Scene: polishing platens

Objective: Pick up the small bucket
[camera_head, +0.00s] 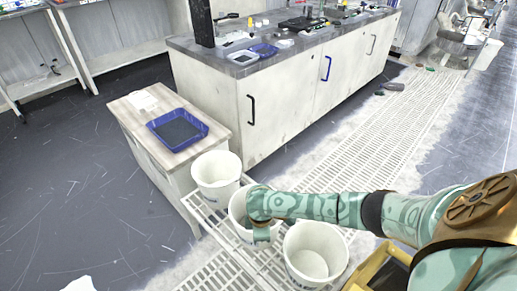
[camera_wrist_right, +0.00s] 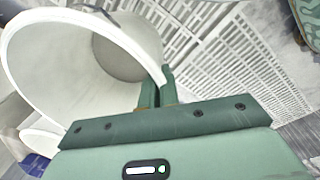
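Three white buckets stand in a row by the slatted white rack. My right arm reaches in from the right to the middle bucket (camera_head: 237,208), and its hand covers part of that bucket. In the right wrist view this bucket (camera_wrist_right: 70,60) fills the upper left, its mouth tilted toward the camera. My right gripper (camera_wrist_right: 158,92) has its fingers close together at the bucket's rim, one inside and one outside the wall; in the head view the gripper (camera_head: 262,235) is at the bucket's near side. The bucket's base is hidden in the head view. My left gripper is not in view.
One white bucket (camera_head: 217,178) stands behind and another (camera_head: 315,255) in front, both close to the middle one. A wooden-topped cabinet (camera_head: 127,115) with a blue tray (camera_head: 178,113) is at left. A yellow container (camera_head: 375,268) is at lower right. Open floor lies left.

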